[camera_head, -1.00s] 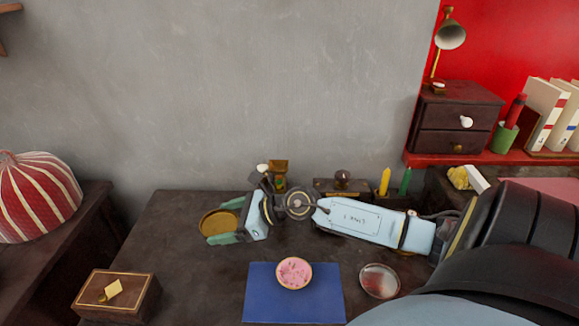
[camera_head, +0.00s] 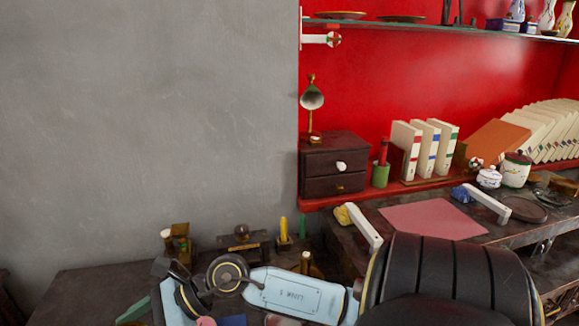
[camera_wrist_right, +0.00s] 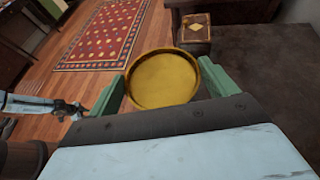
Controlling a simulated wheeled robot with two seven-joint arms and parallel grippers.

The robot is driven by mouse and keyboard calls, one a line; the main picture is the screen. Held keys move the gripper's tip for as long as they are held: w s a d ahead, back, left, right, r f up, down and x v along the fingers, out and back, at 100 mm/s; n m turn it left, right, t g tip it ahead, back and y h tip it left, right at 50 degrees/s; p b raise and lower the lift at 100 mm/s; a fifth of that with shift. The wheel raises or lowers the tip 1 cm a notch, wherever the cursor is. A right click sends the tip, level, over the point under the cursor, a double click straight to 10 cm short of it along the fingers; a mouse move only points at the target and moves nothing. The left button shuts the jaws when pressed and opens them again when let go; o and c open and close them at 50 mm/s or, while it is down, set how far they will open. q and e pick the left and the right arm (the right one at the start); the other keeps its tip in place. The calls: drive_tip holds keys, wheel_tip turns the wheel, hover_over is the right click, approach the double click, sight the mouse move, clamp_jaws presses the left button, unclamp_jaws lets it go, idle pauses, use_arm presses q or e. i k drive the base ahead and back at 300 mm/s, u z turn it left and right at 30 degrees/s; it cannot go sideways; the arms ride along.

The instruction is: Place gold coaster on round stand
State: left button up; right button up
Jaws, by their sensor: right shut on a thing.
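My right gripper (camera_wrist_right: 162,84) is shut on the gold coaster (camera_wrist_right: 162,66), a shallow round dish with a raised rim. Its green fingers are on either side of the dish, which is held above the floor and table edge. In the head view a bit of a green finger shows at the bottom left, and the coaster is out of frame. A dark round plate (camera_head: 525,207) lies on the right-hand counter; I cannot tell whether it is the round stand. What seems to be my left gripper (camera_wrist_right: 68,108) is small at the left of the wrist view.
A small wooden box (camera_wrist_right: 195,32) is beyond the coaster.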

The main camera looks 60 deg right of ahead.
sight(522, 207)
drive_tip(key=u, duration=0.6)
drive_tip(key=k, duration=2.8)
drive_tip(key=z, duration=2.25)
drive_tip(key=i, duration=0.65)
drive_tip(key=z, duration=0.05)
